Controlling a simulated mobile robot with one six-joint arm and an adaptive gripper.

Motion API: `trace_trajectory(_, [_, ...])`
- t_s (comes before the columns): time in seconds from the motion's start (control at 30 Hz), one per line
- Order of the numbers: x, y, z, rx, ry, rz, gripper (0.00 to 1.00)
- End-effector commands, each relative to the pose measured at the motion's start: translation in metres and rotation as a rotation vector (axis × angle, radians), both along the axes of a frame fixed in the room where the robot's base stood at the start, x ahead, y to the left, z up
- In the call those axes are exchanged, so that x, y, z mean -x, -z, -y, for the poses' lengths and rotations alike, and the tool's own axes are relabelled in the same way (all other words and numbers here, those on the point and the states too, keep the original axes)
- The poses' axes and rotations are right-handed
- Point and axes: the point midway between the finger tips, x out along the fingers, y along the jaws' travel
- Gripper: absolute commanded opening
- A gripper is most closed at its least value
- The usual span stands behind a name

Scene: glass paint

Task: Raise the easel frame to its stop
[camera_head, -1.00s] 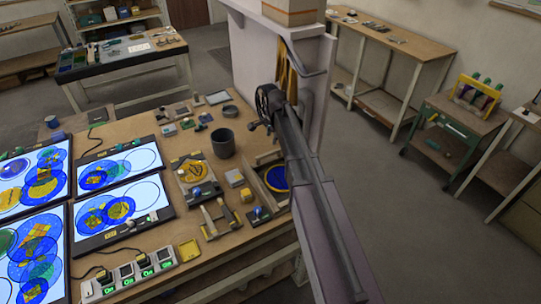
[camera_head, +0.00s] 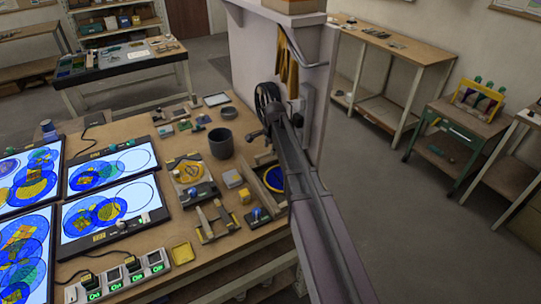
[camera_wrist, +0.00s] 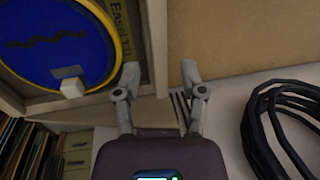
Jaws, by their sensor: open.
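The easel frame (camera_head: 256,185) is a pale wooden frame on the bench's right edge, around a blue disc with a yellow rim. My arm covers part of it in the head view. In the wrist view the blue disc (camera_wrist: 52,45) fills the upper left, with a small white block at its lower edge. A yellow label reading "Easel" (camera_wrist: 119,14) lies beside it, partly cut off. My gripper (camera_wrist: 160,78) is open and empty, its fingertips to the right of the disc, near the frame's lower right corner. It also shows in the head view (camera_head: 267,128), where its fingers are hard to make out.
A black coiled cable (camera_wrist: 285,130) hangs close to the right of my gripper. A pale column (camera_head: 258,55) stands behind it. A dark cup (camera_head: 221,142), small tools and lit panels (camera_head: 110,215) crowd the bench. Open floor (camera_head: 410,230) lies to the right.

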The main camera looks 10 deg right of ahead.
Motion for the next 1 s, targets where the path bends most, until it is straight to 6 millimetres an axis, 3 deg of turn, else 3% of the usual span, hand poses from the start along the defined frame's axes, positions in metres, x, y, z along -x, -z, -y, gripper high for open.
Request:
trace_trajectory(0.23, [-0.003, 0.016, -0.001, 0.000, 0.000, 0.000, 0.53])
trace_trajectory(0.7, [-0.003, 0.018, -0.001, 0.000, 0.000, 0.000, 0.53])
trace_trajectory(0.73, [-0.003, 0.018, -0.001, 0.000, 0.000, 0.000, 0.50])
trace_trajectory(0.9, [-0.003, 0.018, -0.001, 0.000, -0.001, 0.000, 0.00])
trace_trajectory(1.0, [-0.004, 0.018, -0.002, 0.000, -0.001, 0.001, 0.00])
